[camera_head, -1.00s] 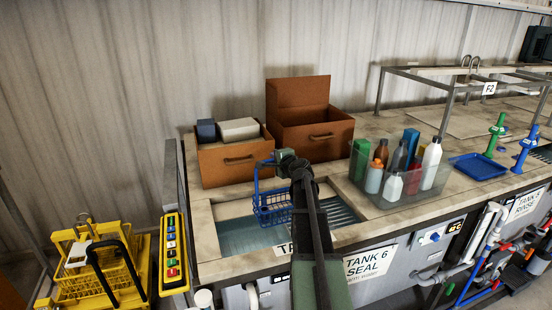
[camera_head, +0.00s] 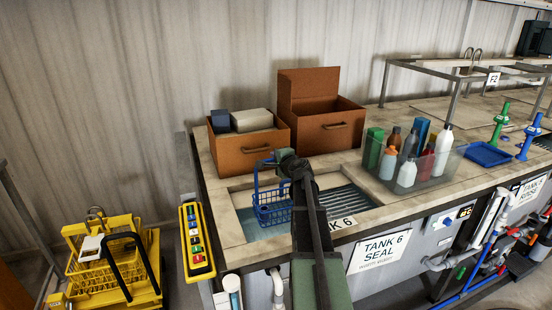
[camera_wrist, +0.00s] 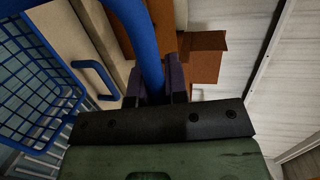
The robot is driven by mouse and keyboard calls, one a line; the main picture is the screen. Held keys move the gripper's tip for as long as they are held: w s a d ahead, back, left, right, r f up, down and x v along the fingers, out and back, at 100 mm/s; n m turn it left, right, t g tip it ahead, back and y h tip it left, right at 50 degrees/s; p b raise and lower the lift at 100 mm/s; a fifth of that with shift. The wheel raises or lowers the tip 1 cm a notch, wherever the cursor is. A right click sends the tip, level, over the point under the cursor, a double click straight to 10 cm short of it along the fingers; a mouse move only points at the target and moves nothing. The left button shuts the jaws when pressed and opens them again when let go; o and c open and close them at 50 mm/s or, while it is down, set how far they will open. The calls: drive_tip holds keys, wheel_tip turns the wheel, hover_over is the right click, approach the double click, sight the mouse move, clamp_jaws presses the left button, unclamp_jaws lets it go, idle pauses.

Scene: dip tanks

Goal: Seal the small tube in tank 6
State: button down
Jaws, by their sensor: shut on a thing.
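My gripper (camera_head: 284,160) is shut on the handle of a blue wire basket (camera_head: 272,210). In the wrist view the thick blue handle (camera_wrist: 137,35) runs between the dark jaws (camera_wrist: 160,85), with the basket mesh (camera_wrist: 35,85) to the left. The basket hangs roughly upright in front of the tank 6 opening (camera_head: 236,213). Whether its bottom touches the liquid is unclear. My arm covers part of the opening and its "TANK 6 SEAL" front label (camera_head: 380,252) is just right of the arm. I cannot make out a small tube in the basket.
Two brown boxes (camera_head: 248,150) (camera_head: 322,130) stand behind the opening. A clear bin (camera_head: 400,185) of bottles is to the right, with a blue tray (camera_head: 488,154) beyond. A yellow button panel (camera_head: 196,240) and yellow basket stand (camera_head: 110,262) are at the left.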

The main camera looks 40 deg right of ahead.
wheel_tip(320, 180, down, 21)
drive_tip(key=b, duration=1.9)
drive_tip(key=shift+r, duration=0.3)
drive_tip(key=shift+s+d, duration=0.2)
drive_tip(key=shift+d, duration=0.4)
drive_tip(key=shift+s+d, duration=0.2)
drive_tip(key=shift+d, duration=0.4)
drive_tip(key=shift+w+a, duration=0.3)
drive_tip(key=shift+a, duration=0.55)
drive_tip(key=shift+w+a, duration=0.25)
drive_tip(key=shift+a, duration=0.6)
drive_tip(key=shift+w+a, duration=0.3)
drive_tip(key=shift+a, duration=0.55)
drive_tip(key=shift+s+d, duration=0.25)
drive_tip(key=shift+d, duration=0.45)
drive_tip(key=shift+s+d, duration=0.25)
drive_tip(key=shift+d, duration=0.45)
